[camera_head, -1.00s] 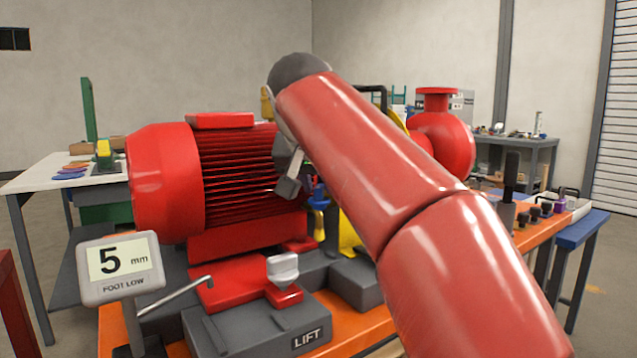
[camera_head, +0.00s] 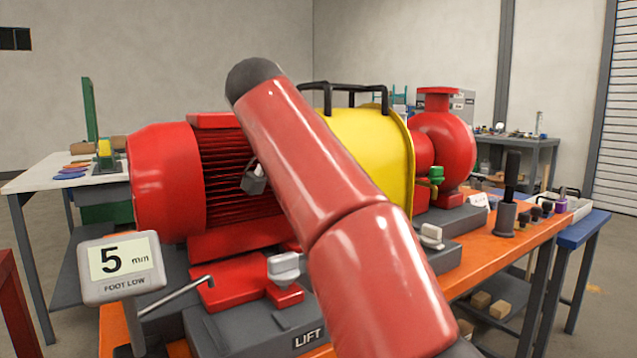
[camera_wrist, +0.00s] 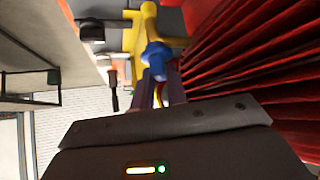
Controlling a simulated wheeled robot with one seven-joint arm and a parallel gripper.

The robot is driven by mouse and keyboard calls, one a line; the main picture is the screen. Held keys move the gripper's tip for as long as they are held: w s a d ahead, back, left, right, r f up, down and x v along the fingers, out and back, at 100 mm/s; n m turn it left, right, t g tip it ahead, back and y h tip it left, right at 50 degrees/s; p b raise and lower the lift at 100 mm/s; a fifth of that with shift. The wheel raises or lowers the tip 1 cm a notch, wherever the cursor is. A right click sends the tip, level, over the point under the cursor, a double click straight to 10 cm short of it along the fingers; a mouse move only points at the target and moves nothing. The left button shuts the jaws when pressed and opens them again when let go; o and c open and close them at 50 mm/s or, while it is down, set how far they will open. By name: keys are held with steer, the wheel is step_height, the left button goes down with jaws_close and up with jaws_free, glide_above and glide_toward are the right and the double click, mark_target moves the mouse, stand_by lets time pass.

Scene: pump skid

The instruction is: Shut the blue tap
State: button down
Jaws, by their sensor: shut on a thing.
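The blue tap (camera_wrist: 155,60) shows in the wrist view just beyond my fingertips, with a yellow part behind it. My gripper (camera_wrist: 160,92) is shut on the tap's near end. The fingers are seen only in part over the dark gripper body, so the exact contact is unclear. In the head view the tap and my fingertips are hidden behind my red arm; only a small grey part of my wrist shows against the motor's fins.
The red finned motor (camera_head: 163,180) stands close beside my arm. A yellow guard (camera_head: 375,150) with black handles and a red pump (camera_head: 445,145) with a green-handled valve (camera_head: 436,175) stand to the right. A gauge reading 5 mm (camera_head: 120,266) is at front left.

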steer(key=shift+a+m+g+h, duration=0.1)
steer(key=shift+m+g+h, duration=0.25)
steer(key=shift+m, duration=0.25)
steer(key=c, duration=1.7)
jaws_free()
steer(key=shift+r, duration=0.1)
